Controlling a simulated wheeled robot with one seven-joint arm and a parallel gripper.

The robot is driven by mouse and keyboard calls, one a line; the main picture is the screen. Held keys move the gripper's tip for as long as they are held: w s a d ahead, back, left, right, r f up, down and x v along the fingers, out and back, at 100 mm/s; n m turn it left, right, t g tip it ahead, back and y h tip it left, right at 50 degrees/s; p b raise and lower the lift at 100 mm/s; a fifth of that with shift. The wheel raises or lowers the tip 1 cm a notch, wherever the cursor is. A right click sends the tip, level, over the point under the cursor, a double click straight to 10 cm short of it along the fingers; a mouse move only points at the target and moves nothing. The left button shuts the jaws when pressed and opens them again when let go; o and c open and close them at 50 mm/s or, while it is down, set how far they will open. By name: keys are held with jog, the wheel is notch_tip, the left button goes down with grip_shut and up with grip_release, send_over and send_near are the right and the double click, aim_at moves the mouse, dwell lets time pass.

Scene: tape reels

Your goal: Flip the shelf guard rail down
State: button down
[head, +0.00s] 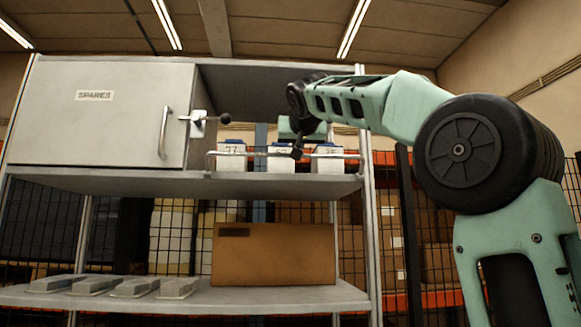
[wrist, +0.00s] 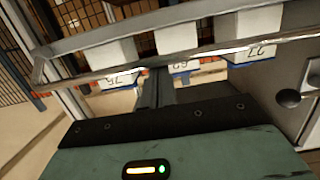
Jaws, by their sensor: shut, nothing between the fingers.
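The shelf guard rail (head: 335,155) is a thin metal bar with bent ends. It stands raised along the front of the upper shelf, before three white reel boxes (head: 281,160). In the wrist view the rail (wrist: 215,50) crosses at a slant above my fingers. My gripper (head: 297,152) is shut and empty, at the middle of the rail in the head view. In the wrist view my gripper's fingertips (wrist: 154,76) lie close to the bar; I cannot tell whether they touch it. My arm comes in from the right.
A grey cabinet (head: 105,130) marked SPARES, with a handle and a black-knobbed latch (head: 224,118), stands left of the rail. The lower shelf (head: 240,300) holds a brown carton (head: 274,254) and several grey flat pieces. A shelf post (head: 369,200) stands at the rail's right end.

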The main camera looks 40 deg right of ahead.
notch_tip(320, 180, down, 9)
jog(key=s+a+t+h+b, duration=0.1)
jog(key=t+h+b, duration=0.3)
jog(key=b, duration=2.3)
jog(key=s+t, duration=0.1)
jog(key=t, duration=0.1)
jog(key=shift+a+f+t+h+b, duration=0.15)
jog(key=shift+t+h+b, duration=0.15)
jog(key=shift+t+b, duration=0.1)
